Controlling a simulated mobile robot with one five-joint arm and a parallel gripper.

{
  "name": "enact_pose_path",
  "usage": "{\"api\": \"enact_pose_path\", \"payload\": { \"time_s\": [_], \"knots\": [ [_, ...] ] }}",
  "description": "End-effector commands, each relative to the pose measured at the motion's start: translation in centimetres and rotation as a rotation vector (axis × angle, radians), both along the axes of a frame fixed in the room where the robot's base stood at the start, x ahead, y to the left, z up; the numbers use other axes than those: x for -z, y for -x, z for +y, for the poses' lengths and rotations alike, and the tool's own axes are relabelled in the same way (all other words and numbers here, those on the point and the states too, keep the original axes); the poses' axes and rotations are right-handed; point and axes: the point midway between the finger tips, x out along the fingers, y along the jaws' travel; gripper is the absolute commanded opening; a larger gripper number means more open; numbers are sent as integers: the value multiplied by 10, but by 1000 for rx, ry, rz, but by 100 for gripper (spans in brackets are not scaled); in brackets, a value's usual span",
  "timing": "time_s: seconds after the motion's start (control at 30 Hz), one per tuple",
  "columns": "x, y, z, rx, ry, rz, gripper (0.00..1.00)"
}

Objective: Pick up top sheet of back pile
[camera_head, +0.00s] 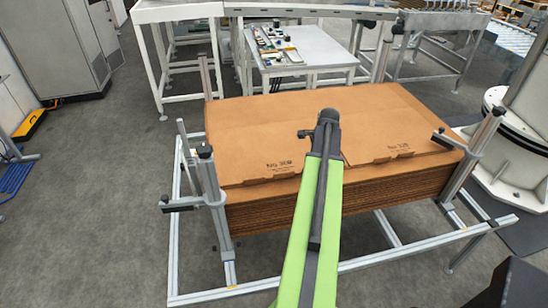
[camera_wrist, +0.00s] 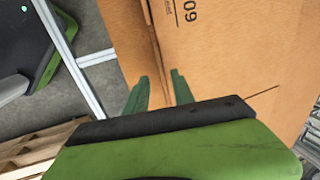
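Brown cardboard sheets lie stacked as a thick pile (camera_head: 240,135) in a metal frame in the head view. Two printed panels show on top, left and right, with a seam between them partly behind my arm. I cannot tell which part is the back pile. In the wrist view, the cardboard (camera_wrist: 225,60) fills the middle and right, with a narrow slot running through it. My gripper (camera_wrist: 160,80) shows two green fingers, apart, on either side of the slot, with nothing clearly between them. I cannot tell whether they touch the cardboard. In the head view, my arm hides the fingertips.
Metal posts with black clamps (camera_head: 204,151) stand at the frame's corners. A white table (camera_head: 310,45) with small parts and a conveyor are behind. A white round base (camera_head: 510,150) stands close at right. Open floor (camera_head: 100,220) lies at left. Wooden pallet slats (camera_wrist: 35,148) show in the wrist view.

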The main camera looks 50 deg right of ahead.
Motion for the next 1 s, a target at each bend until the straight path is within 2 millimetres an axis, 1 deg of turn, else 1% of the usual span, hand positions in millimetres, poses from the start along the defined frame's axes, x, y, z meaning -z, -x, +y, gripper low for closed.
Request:
{"api": "enact_pose_path", "payload": {
  "time_s": [0.03, 0.17, 0.27, 0.37, 0.5, 0.57, 0.8, 0.87, 1.0],
  "knots": [
    [10, -1, -1, 0, 0, 0, 30],
    [8, -2, -1, 0, 0, 0, 30],
    [14, -3, -2, 0, 0, 0, 30],
    [28, -6, -5, 0, 0, 0, 30],
    [53, -12, -8, -1, 0, 0, 30],
    [59, -14, -9, -1, 0, 0, 30],
    [56, -14, -10, 0, -1, 1, 30],
    [56, -14, -10, 0, -1, 1, 23],
    [56, -14, -10, 1, -1, 1, 5]
  ]
}}
